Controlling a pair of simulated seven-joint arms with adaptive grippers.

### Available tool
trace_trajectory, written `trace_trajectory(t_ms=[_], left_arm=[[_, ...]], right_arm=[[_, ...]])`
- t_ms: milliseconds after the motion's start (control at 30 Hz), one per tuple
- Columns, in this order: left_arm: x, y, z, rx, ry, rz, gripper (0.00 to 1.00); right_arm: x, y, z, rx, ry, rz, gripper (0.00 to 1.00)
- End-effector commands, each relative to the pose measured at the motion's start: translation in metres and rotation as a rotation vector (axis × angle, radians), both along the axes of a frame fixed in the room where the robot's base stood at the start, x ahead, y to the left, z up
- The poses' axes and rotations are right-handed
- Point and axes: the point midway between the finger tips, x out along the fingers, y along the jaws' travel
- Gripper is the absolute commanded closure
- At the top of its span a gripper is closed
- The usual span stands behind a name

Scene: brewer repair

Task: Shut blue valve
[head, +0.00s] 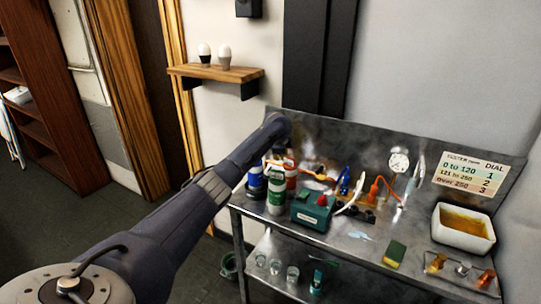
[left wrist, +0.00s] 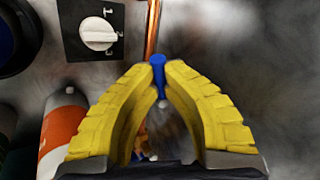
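In the left wrist view the blue valve handle (left wrist: 158,68) stands between the yellow fingertips of my left gripper (left wrist: 160,80). Both fingertips look drawn in against the handle's sides, with no clear gap. A copper pipe (left wrist: 153,28) runs up from behind the handle. In the head view my left arm reaches to the back of the metal bench, and its gripper is largely hidden behind the arm's end. A blue upright part (head: 345,180) shows on the bench there; I cannot tell if it is the same valve. My right gripper is not in view.
A dial with a white knob (left wrist: 97,34) is close to the left finger. An orange and white bottle (left wrist: 62,130) stands beside it. On the metal bench (head: 340,245) are a green bottle (head: 276,195), a green box (head: 312,211), a gauge (head: 399,160) and a white basin (head: 462,243).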

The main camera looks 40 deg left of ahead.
Motion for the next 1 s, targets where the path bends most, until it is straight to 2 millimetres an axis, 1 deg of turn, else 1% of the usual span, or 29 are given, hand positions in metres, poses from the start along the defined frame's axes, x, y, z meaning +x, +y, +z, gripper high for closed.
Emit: trace_trajectory(t_ms=[33,267,300,500,533,833,1000], left_arm=[[-0.002,-0.001,-0.007,0.001,0.011,0.001,1.0],[-0.002,0.0,-0.006,0.001,0.011,0.002,1.0],[-0.002,0.0,-0.006,0.0,0.011,0.002,0.91],[-0.001,0.0,-0.004,0.0,0.007,0.001,0.67],[-0.001,0.0,-0.003,0.0,0.006,0.002,0.66],[-0.001,0.0,0.0,0.0,0.001,0.001,0.66],[-0.007,-0.004,0.011,0.001,0.001,0.0,0.66]], right_arm=[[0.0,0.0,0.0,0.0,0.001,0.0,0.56],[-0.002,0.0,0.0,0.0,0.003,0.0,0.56],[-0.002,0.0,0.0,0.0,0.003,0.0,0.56],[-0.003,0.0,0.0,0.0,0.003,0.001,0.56],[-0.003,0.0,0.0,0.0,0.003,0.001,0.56],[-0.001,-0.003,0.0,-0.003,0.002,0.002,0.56],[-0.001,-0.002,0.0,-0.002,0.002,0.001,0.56]])
